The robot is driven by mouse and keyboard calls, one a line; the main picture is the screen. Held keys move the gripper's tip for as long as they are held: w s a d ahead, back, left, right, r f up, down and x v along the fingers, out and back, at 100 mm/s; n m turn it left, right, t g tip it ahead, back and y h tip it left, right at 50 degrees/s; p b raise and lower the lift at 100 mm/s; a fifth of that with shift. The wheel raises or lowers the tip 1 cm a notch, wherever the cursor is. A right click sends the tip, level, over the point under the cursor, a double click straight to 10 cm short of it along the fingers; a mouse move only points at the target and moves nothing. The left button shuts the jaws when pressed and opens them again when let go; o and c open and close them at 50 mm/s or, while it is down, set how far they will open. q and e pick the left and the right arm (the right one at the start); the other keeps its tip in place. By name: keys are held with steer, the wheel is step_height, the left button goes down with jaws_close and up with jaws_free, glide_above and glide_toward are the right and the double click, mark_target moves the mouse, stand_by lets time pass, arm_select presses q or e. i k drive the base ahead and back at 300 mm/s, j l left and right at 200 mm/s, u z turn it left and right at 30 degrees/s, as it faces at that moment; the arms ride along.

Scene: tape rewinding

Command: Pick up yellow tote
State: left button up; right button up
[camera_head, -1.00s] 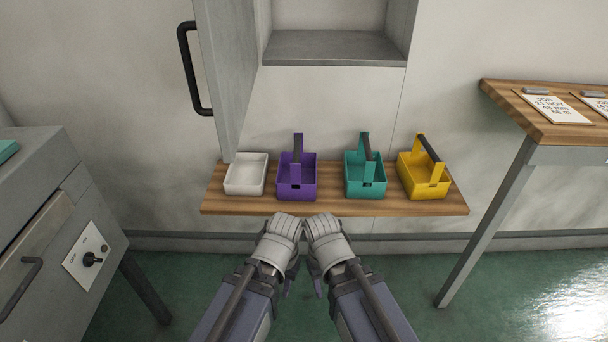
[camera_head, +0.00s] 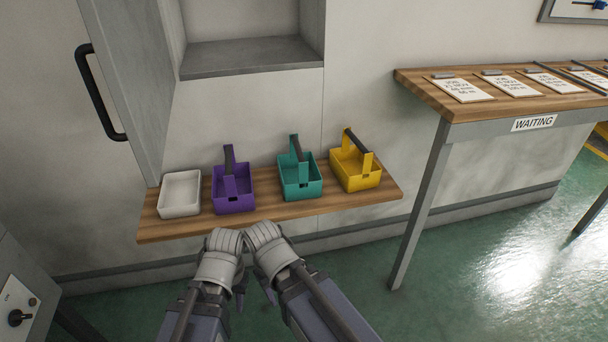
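The yellow tote (camera_head: 356,170) stands upright at the right end of a wooden shelf, its dark-topped handle raised. My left gripper (camera_head: 226,240) and my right gripper (camera_head: 262,235) are side by side in front of the shelf's front edge, below the purple and teal totes. Both are apart from the yellow tote, which is further right and back. I see the grippers from behind, and their fingertips are hidden, so their opening does not show. No tote is in either gripper.
On the wooden shelf (camera_head: 160,228), a white tray (camera_head: 180,194), a purple tote (camera_head: 233,200) and a teal tote (camera_head: 300,183) stand left of the yellow one. An open cabinet door (camera_head: 125,80) hangs above left. A wooden table (camera_head: 440,97) with papers stands at right.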

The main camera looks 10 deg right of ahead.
mark_target(355, 166)
steer(key=l+z, duration=0.15)
steer(key=z, duration=0.25)
steer(key=l+z, duration=0.15)
steer(key=z, duration=0.2)
steer(key=l+z, duration=0.1)
steer(key=z, duration=0.3)
steer(key=l+z, duration=0.15)
steer(key=z, duration=0.2)
steer(key=i+j+z, duration=0.15)
